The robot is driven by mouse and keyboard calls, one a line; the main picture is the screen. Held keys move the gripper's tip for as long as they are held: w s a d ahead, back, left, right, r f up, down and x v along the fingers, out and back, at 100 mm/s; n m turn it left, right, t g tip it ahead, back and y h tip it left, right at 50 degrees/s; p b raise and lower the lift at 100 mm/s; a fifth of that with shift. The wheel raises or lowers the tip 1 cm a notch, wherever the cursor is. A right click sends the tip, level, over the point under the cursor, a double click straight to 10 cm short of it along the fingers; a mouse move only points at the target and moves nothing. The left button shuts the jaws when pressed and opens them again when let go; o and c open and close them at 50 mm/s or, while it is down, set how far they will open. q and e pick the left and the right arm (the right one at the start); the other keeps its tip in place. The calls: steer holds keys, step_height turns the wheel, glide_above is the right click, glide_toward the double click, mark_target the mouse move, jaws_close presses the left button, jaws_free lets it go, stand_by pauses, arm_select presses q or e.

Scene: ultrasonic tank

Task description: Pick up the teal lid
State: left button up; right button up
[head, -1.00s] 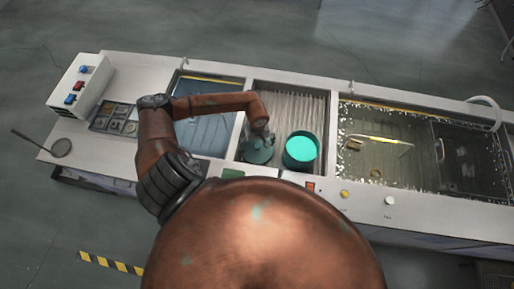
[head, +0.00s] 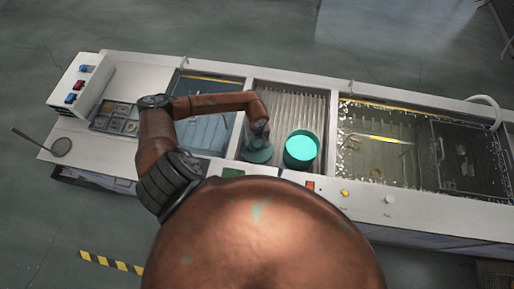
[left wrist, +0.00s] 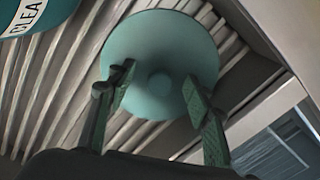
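The teal lid (head: 257,155) lies on the ribbed draining section of the tank, left of a bright teal tub. My left gripper (left wrist: 155,80) is open above the lid, with one finger on each side of the knob and visible gaps between. In the head view my left gripper (head: 258,140) is pointing down over the lid and hides part of it. My right gripper is not in view.
The teal tub (head: 301,150) stands close on the right of the lid; its lettered side (left wrist: 35,14) shows in the left wrist view. A water-filled basin (head: 205,128) lies left of the ribbed section (head: 290,103). A bubbling basin with a mesh basket (head: 465,165) is at right.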

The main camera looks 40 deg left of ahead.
arm_select(q)
steer(key=shift+s+d+f, duration=0.1)
steer(key=shift+s+f, duration=0.1)
jaws_close()
stand_by(0.4)
